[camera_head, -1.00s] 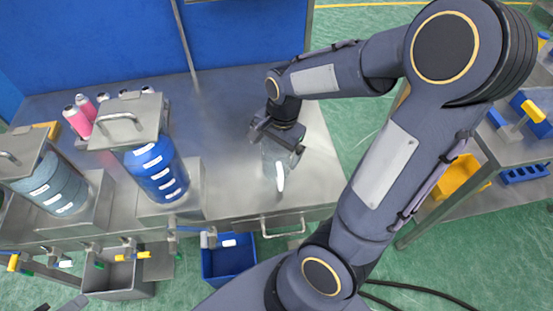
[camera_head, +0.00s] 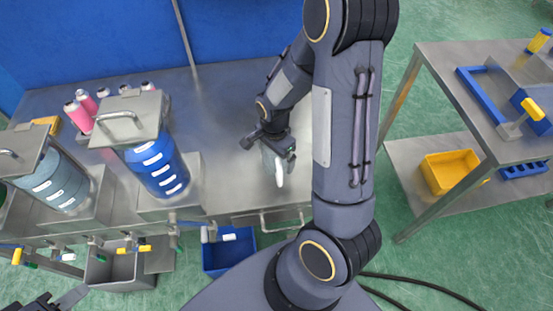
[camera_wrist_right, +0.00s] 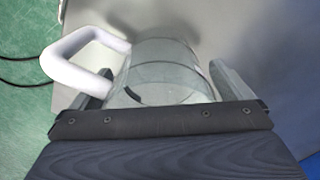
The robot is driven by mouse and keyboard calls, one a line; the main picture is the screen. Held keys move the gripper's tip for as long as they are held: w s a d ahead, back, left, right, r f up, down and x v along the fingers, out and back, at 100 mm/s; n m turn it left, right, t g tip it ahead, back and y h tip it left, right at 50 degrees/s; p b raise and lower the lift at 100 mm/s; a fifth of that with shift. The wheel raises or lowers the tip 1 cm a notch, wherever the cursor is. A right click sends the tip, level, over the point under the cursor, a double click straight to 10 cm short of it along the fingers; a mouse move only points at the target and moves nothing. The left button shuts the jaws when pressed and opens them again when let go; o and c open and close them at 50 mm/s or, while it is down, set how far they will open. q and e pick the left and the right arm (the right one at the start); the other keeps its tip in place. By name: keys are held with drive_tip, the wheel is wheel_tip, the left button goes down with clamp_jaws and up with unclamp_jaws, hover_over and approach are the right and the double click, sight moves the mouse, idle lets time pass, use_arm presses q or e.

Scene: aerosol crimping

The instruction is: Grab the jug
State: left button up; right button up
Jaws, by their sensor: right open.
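The clear jug (camera_head: 270,165) with a white handle (camera_head: 279,173) stands on the metal table under my right gripper (camera_head: 267,148) in the head view. In the right wrist view the jug (camera_wrist_right: 165,72) lies between the two fingers of my right gripper (camera_wrist_right: 160,95), which are open on either side of it. Its white handle (camera_wrist_right: 72,72) sticks out to the left there. Whether the fingers touch the jug cannot be told. My left gripper (camera_head: 52,300) shows only partly at the bottom left corner, away from the jug; its opening is unclear.
Blue-filled tanks (camera_head: 158,168) with metal lids stand left of the jug. Pink bottles (camera_head: 80,115) are behind them. A blue bin (camera_head: 228,252) hangs below the table's front edge. A side table (camera_head: 435,80) with a yellow bin (camera_head: 450,170) stands right. Tabletop behind the jug is clear.

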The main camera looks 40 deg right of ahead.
drive_tip(key=shift+c, duration=0.5)
drive_tip(key=c, duration=1)
